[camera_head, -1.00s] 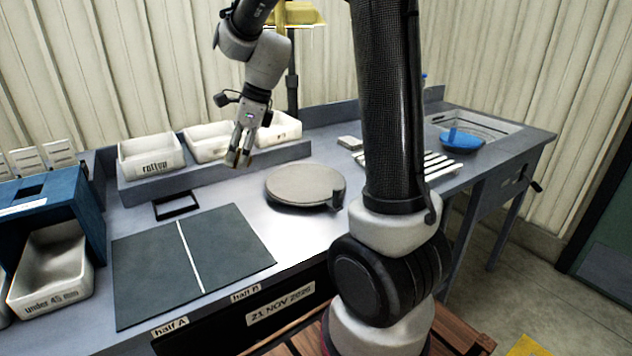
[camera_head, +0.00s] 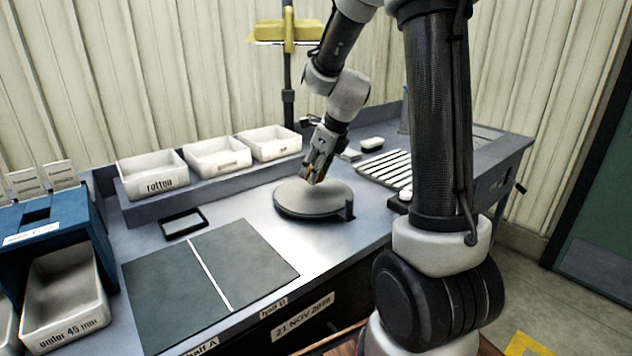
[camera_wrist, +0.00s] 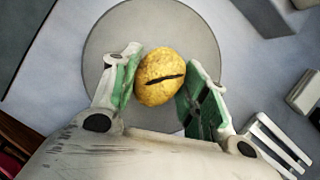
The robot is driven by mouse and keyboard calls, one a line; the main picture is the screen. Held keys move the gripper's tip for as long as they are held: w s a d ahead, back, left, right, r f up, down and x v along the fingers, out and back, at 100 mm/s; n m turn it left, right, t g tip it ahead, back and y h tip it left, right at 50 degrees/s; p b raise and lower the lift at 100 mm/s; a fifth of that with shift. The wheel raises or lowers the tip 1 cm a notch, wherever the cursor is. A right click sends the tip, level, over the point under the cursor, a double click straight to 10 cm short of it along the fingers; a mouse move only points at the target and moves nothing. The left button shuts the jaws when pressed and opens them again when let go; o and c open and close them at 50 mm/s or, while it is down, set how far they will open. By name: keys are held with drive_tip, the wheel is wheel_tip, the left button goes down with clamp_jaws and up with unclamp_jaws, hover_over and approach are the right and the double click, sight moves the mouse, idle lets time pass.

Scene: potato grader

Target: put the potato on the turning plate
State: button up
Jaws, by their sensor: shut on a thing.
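The potato (camera_wrist: 160,78) is yellow with a dark slit-like mark across it. In the wrist view it sits between the green-padded fingers of my gripper (camera_wrist: 158,88), which is shut on it. The grey round turning plate (camera_wrist: 108,40) shows behind the potato. In the head view my gripper (camera_head: 314,178) points down over the turning plate (camera_head: 318,204), with its tips close to the plate's top. The potato is mostly hidden there, and I cannot tell whether it touches the plate.
White trays stand on a ledge at the back, one marked rotten (camera_head: 155,172). A dark two-half mat (camera_head: 250,255) lies left of the plate. A white slatted rack (camera_head: 385,168) is to its right. A yellow-topped post (camera_head: 289,35) rises behind.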

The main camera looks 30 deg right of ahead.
drive_tip(key=shift+f, duration=1.65)
drive_tip(key=shift+f, duration=0.1)
drive_tip(key=shift+f, duration=0.1)
drive_tip(key=o, duration=1.1)
drive_tip(key=shift+c, duration=0.2)
